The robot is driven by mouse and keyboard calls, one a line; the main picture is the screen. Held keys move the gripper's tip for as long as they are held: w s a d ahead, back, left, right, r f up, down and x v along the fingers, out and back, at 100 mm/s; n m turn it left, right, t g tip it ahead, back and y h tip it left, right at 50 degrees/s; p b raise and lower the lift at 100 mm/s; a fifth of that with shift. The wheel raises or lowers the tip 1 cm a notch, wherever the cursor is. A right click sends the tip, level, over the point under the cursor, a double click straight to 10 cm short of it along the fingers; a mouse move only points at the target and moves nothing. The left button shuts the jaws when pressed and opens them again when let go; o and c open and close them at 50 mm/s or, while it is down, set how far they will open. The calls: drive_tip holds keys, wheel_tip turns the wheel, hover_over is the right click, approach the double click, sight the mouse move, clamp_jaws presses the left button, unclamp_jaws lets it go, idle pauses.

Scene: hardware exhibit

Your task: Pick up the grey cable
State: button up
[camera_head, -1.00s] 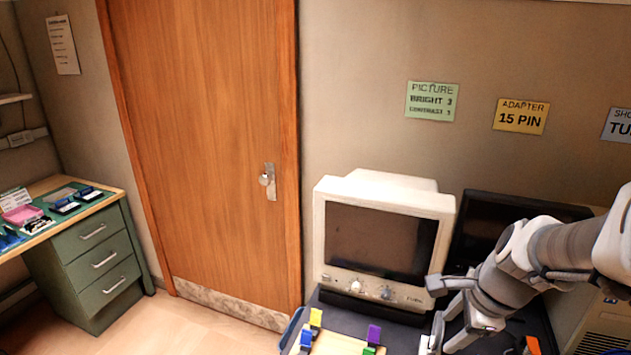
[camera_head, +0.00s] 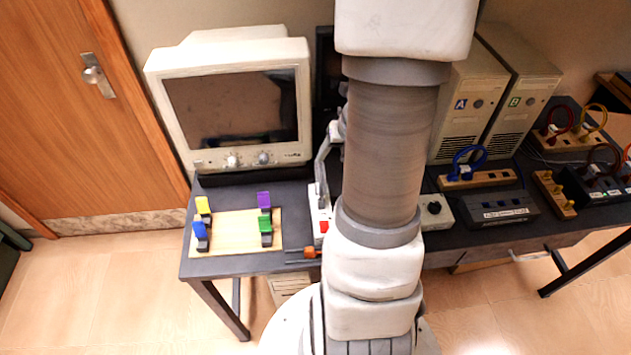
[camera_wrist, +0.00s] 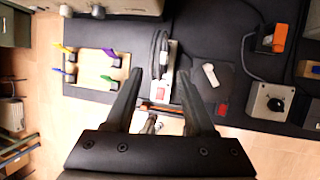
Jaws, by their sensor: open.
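A grey cable (camera_wrist: 156,48) forms a narrow loop at the white power strip (camera_wrist: 172,62), between and beyond my fingertips in the wrist view. It also shows as a raised grey loop (camera_head: 321,162) just left of my arm in the head view. The strip has a red switch (camera_wrist: 164,92). My gripper (camera_wrist: 159,74) is open, its two dark fingers spread to either side of the strip, with nothing held. I cannot tell its height above the cable. In the head view my arm hides the gripper and part of the strip.
A wooden board (camera_head: 232,238) with coloured clips lies left of the strip. A screwdriver with an orange handle (camera_head: 310,252) lies near the front edge. A beige monitor (camera_head: 235,100) stands behind. Right of my arm are a knob box (camera_head: 435,212) and computer towers (camera_head: 465,100).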

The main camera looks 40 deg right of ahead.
sight(321, 169)
drive_tip(key=b+x, duration=0.1)
drive_tip(key=x, duration=0.3)
drive_tip(key=b+x, duration=0.2)
drive_tip(key=x, duration=0.2)
drive_tip(key=b+x, duration=0.2)
drive_tip(key=x, duration=0.2)
drive_tip(key=shift+w+a, duration=0.1)
drive_tip(key=shift+a, duration=0.25)
clamp_jaws()
